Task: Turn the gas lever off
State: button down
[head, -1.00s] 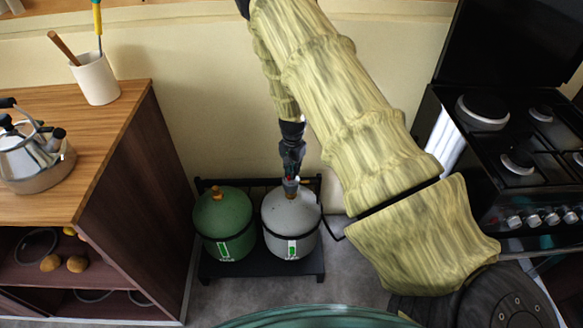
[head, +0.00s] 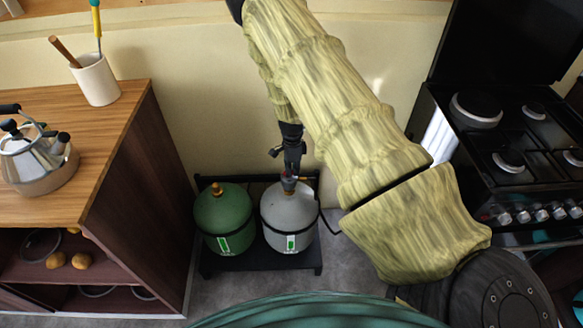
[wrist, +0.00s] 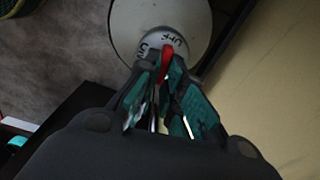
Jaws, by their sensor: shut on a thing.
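Two gas cylinders stand on a low black stand in the head view, a green one (head: 224,222) on the left and a grey one (head: 289,222) on the right. My gripper (head: 289,176) points down at the top of the grey cylinder. In the wrist view my gripper (wrist: 166,82) is shut on the red gas lever (wrist: 167,58). The lever sits on a pale collar (wrist: 151,46) with dark lettering, partly readable as "OFF", on the grey cylinder (wrist: 181,14). The fingers hide part of the lever.
The black stand (head: 262,265) is against the wall. A wooden cabinet (head: 150,180) with a kettle (head: 33,160) is on the left. A black gas stove (head: 470,150) is on the right. A dark hose (head: 329,228) runs beside the grey cylinder.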

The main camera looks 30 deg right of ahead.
jog(key=shift+m, duration=0.6)
jog(key=c, duration=1.5)
grip_release()
jog(key=shift+c, duration=0.2)
jog(key=shift+r, duration=0.15)
notch_tip(320, 180, up, 12)
jog(key=shift+s+f, duration=0.1)
jog(key=shift+f, duration=0.15)
